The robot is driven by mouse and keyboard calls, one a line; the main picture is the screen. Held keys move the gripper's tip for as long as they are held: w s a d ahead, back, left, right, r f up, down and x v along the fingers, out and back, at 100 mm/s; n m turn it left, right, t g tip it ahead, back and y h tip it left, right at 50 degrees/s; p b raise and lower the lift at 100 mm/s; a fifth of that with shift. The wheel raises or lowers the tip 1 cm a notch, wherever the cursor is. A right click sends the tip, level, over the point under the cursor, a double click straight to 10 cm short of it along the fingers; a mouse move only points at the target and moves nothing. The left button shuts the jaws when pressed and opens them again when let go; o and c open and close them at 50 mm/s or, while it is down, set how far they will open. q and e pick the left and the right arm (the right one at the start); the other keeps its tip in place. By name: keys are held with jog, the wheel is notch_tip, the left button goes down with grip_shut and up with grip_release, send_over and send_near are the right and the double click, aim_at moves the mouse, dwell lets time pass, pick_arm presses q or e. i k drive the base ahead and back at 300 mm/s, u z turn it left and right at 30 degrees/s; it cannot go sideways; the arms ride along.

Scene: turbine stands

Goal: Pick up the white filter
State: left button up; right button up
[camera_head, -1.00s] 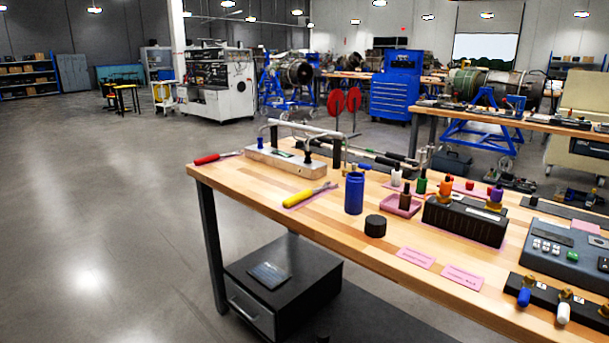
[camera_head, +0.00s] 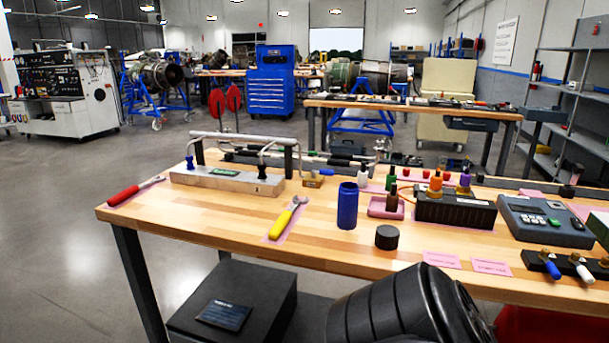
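A small white cylinder (camera_head: 363,176), which looks like the white filter, stands upright on the wooden workbench (camera_head: 220,215). It is behind and just right of the blue cylinder (camera_head: 347,206), near the metal tubing. It is small in the picture, so its details are hard to make out. Neither of my grippers is in view, and nothing is seen holding the white cylinder.
A black cap (camera_head: 387,237), a yellow-handled tool (camera_head: 285,220), a red-handled tool (camera_head: 130,192) and a black block with colored fittings (camera_head: 455,211) lie around it. Open floor (camera_head: 60,240) lies left.

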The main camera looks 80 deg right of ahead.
aim_at(363, 174)
jog(key=i, duration=1.4)
jog(key=z, duration=2.25)
